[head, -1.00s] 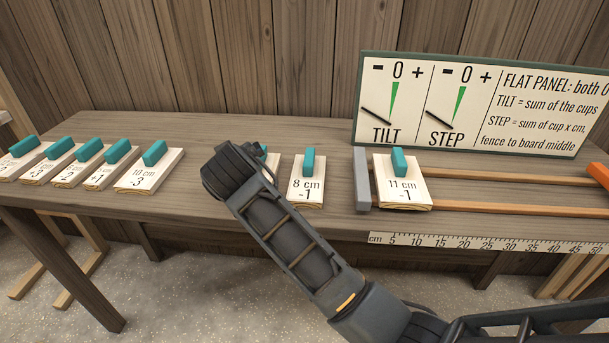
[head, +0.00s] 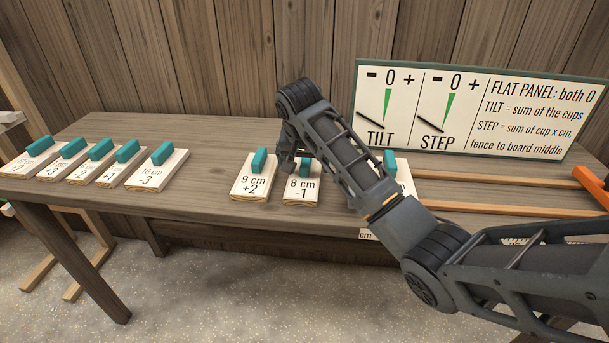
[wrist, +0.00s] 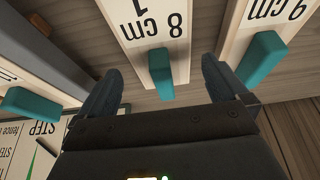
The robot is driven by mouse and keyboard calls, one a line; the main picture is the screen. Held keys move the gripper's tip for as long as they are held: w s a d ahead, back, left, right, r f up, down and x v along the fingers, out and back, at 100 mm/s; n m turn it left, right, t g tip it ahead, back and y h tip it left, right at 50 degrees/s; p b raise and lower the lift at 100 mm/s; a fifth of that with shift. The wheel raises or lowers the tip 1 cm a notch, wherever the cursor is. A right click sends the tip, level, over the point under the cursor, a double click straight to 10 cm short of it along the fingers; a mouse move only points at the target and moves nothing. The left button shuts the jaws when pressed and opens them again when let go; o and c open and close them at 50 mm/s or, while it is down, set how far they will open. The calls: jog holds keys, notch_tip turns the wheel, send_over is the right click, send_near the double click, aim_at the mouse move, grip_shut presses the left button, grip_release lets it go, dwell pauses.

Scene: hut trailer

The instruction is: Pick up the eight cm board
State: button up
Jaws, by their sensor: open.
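The eight cm board (head: 301,191) is a pale board marked "8 cm -1" lying flat on the bench, with a teal handle on top. In the wrist view the board (wrist: 170,32) spans the top centre, and its teal handle (wrist: 161,73) stands between my two fingers. My gripper (wrist: 161,80) is open, with a finger on either side of the handle and gaps showing on both sides. In the head view my gripper (head: 291,163) is over the board's back part, and my wrist partly hides it. I cannot tell how deep the fingers reach.
The 9 cm +2 board (head: 253,188) lies close left of it. The 11 cm board (head: 403,168) on the right, by the rails (head: 480,206), is mostly behind my arm. Several boards, including the 10 cm -3 board (head: 150,180), lie further left. A sign (head: 530,115) stands behind.

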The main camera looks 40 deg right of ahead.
aim_at(304, 165)
jog(key=shift+x, duration=1.8)
jog(key=shift+c, duration=0.5)
jog(key=c, duration=0.9)
jog(key=shift+o, duration=0.2)
